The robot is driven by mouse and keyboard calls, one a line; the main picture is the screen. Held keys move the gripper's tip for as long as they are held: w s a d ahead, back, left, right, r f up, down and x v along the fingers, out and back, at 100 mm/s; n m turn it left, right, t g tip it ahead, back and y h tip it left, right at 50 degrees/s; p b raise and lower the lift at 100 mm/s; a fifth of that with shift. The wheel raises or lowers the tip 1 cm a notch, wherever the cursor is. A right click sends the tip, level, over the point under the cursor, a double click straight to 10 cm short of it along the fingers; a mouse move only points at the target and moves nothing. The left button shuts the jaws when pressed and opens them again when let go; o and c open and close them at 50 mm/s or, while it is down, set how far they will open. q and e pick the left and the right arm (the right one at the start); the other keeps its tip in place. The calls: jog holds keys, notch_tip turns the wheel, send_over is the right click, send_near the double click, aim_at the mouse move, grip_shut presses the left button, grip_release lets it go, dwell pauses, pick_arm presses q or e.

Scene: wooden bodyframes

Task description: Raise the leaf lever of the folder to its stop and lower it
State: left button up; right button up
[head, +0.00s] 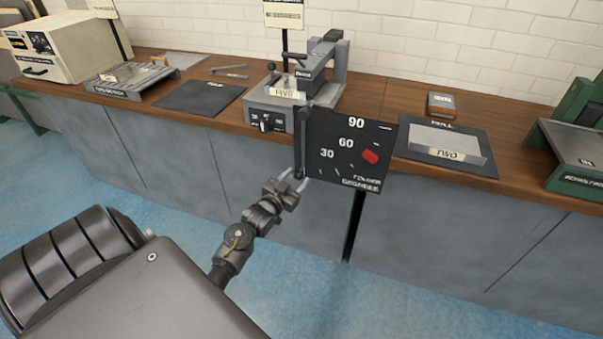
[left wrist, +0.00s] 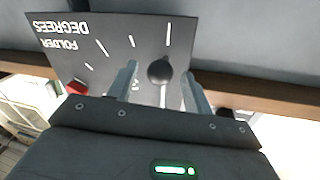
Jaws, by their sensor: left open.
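The folder's black degree board (head: 345,172) stands at the counter's front edge, marked 30, 60 and 90, with a red marker (head: 370,156) on its right side. The dark leaf lever (head: 302,140) appears as a near-vertical bar along the board's left edge. Its round black knob (left wrist: 160,70) shows in the left wrist view. My left gripper (head: 295,179) is open at the lever's lower end. In the left wrist view its two fingers (left wrist: 160,88) stand on either side of the knob, with gaps visible. My right gripper is not in view.
Behind the board, a grey machine labelled FIVE (head: 275,103) stands on the wooden counter (head: 400,95). A grey block labelled TWO (head: 447,143) lies on a black mat to the right. A green machine (head: 575,150) is far right. Open blue floor lies in front.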

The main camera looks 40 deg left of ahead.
aim_at(301, 171)
pick_arm(q)
jog(key=shift+w+a, duration=0.15)
jog(key=shift+w, duration=0.85)
jog(key=shift+w+a, duration=0.1)
jog(key=shift+w, duration=0.9)
jog(key=shift+c, duration=0.3)
grip_shut()
